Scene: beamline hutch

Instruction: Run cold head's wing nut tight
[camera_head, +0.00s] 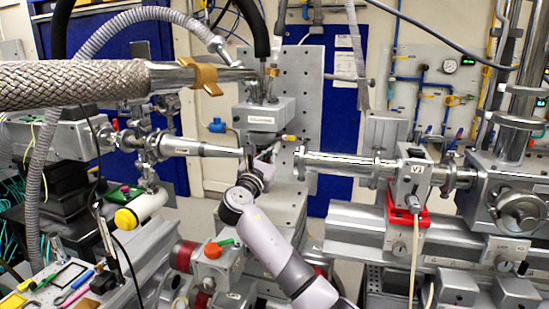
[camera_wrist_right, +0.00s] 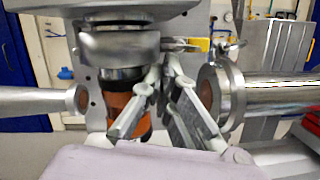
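The cold head is a grey box (camera_head: 262,118) with hoses on top, at the centre of the head view. In the right wrist view I see a round silver flange (camera_wrist_right: 120,45) above an orange cylinder (camera_wrist_right: 128,100). A small metal clamp with a wing-shaped piece (camera_wrist_right: 232,47) and a yellow tag (camera_wrist_right: 197,44) sits to the right of the flange. This piece looks like the wing nut. My right gripper (camera_wrist_right: 165,115) is just below the clamp, its fingers spread and nothing seen between them. It also shows below the cold head (camera_head: 254,165). My left gripper is out of view.
A beam pipe (camera_head: 340,164) comes in from the right, and its open flange (camera_wrist_right: 212,100) is close to my right fingers. Another tapered pipe (camera_head: 205,149) points in from the left. A braided hose (camera_head: 75,83) crosses the upper left. Loose tools lie at the lower left.

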